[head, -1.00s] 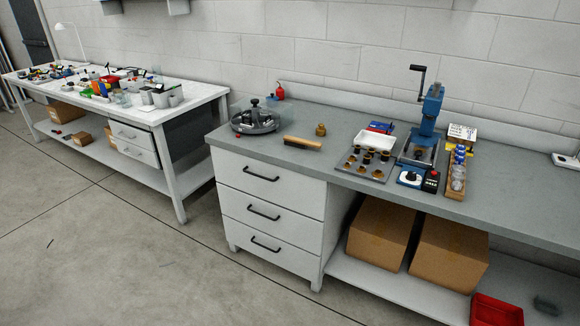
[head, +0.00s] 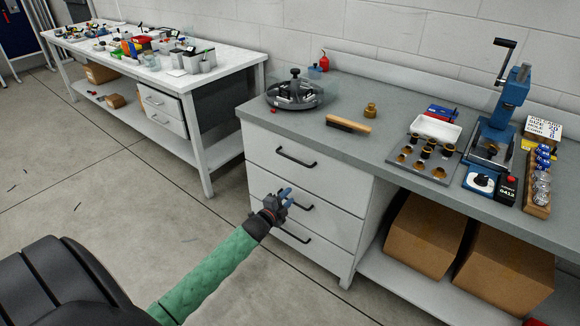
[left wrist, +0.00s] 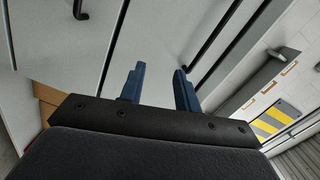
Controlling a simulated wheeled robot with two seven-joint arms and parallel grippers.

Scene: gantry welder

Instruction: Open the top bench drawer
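The top bench drawer (head: 285,171) is the uppermost of three white drawers under the grey bench and is shut, with a black bar handle (head: 296,157). My left gripper (head: 285,196) is in front of the middle drawer, below the top handle and overlapping the middle handle in the head view. In the left wrist view its two blue fingers (left wrist: 156,80) stand apart with nothing between them. Black handles show beyond them, and the fingers do not appear closed on any. My right gripper is not in view.
On the grey bench (head: 350,150) stand a round tray (head: 295,95), a brush (head: 348,125) and a blue press (head: 506,105). Cardboard boxes (head: 425,235) fill the shelf to the right. Open floor (head: 100,195) lies left of the drawers.

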